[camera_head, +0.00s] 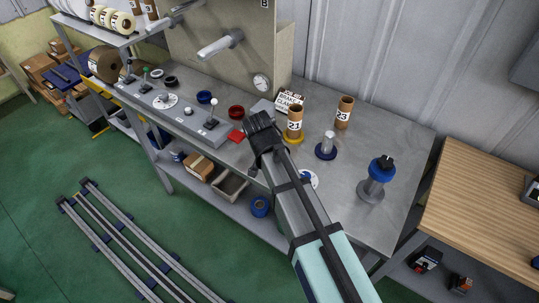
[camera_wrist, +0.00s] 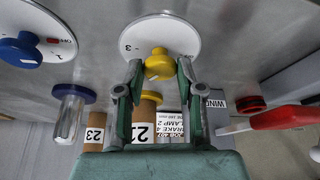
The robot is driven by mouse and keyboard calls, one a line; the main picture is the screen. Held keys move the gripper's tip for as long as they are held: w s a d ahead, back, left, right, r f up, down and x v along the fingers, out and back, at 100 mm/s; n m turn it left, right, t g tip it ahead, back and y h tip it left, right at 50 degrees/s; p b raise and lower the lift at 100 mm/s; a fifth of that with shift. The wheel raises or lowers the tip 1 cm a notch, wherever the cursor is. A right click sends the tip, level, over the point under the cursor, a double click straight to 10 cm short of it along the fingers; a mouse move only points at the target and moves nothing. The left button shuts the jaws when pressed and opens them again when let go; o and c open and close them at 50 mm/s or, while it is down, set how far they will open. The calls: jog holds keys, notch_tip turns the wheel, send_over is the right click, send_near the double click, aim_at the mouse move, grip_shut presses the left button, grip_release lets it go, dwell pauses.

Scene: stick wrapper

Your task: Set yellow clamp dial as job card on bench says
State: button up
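The yellow clamp dial is a yellow knob (camera_wrist: 159,66) on a round white plate (camera_wrist: 160,32) in the wrist view. A 3 shows at the plate's left; I cannot tell which number the knob points to. My gripper (camera_wrist: 160,72) has one finger on each side of the knob, with a small gap on both sides. In the head view my gripper (camera_head: 262,122) is over the bench and hides this dial. The white job card (camera_head: 290,101) stands behind it. In the wrist view the card (camera_wrist: 171,126) appears to read brake 4, clamp 2.
Brown tubes marked 21 (camera_head: 295,121) and 23 (camera_head: 344,112) stand close by. A clear post on a blue base (camera_head: 326,149), a blue-topped stand (camera_head: 376,181) and a blue knob (camera_wrist: 20,50) are nearby. A red lever handle (camera_wrist: 280,117) lies right in the wrist view.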

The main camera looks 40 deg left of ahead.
jog(key=o, duration=0.4)
jog(key=shift+c, duration=0.2)
jog(key=v, duration=1.2)
jog(key=shift+s, duration=0.1)
